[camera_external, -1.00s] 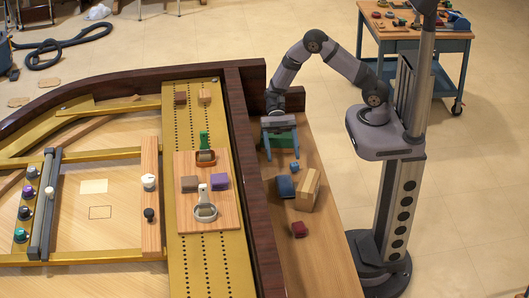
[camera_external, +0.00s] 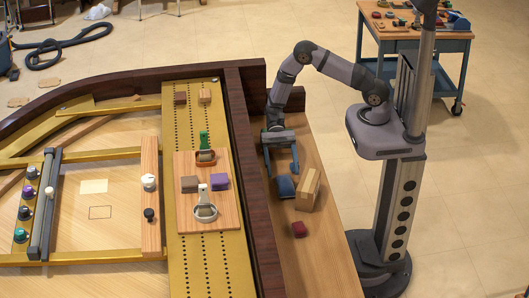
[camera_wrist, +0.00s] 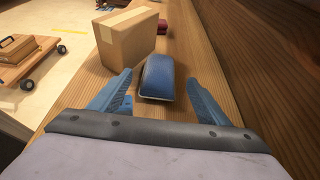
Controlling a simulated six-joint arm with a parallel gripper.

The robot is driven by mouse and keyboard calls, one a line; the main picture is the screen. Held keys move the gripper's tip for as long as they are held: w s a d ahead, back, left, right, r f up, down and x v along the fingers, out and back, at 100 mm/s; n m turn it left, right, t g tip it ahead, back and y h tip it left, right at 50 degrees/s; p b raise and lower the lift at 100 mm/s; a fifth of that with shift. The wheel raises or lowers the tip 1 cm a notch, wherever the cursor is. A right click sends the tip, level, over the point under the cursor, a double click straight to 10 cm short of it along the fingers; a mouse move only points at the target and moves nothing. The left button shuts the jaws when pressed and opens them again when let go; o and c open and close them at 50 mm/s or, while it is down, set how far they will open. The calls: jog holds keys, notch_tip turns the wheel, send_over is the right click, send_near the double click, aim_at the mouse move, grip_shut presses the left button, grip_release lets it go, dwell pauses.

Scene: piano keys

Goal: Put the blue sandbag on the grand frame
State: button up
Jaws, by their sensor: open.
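The blue sandbag (camera_external: 285,187) lies on the wooden ledge to the right of the piano's dark rim. It also shows in the wrist view (camera_wrist: 157,77), straight ahead between the two fingers. My gripper (camera_external: 281,173) is open and empty, just behind the sandbag in the external view. In the wrist view, its blue fingers (camera_wrist: 158,80) stand apart on either side of the sandbag's near part, with a gap at each side. The gold grand frame (camera_external: 203,262) spans the piano's inside to the left; its right strip has rows of holes.
A cardboard box (camera_external: 308,188) stands close to the sandbag's right. A red block (camera_external: 299,229) lies farther along the ledge. The dark rim (camera_external: 250,165) rises between ledge and frame. A wooden board (camera_external: 205,220) with several items covers part of the gold strip; its front end is bare.

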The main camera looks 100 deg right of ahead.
aim_at(284, 175)
jog(key=shift+p+x, duration=0.45)
jog(key=shift+x, duration=1.95)
jog(key=shift+r, duration=0.1)
jog(key=c, duration=1.6)
jog(key=shift+o, duration=0.2)
jog(key=shift+r, duration=0.1)
jog(key=shift+r, duration=4.9)
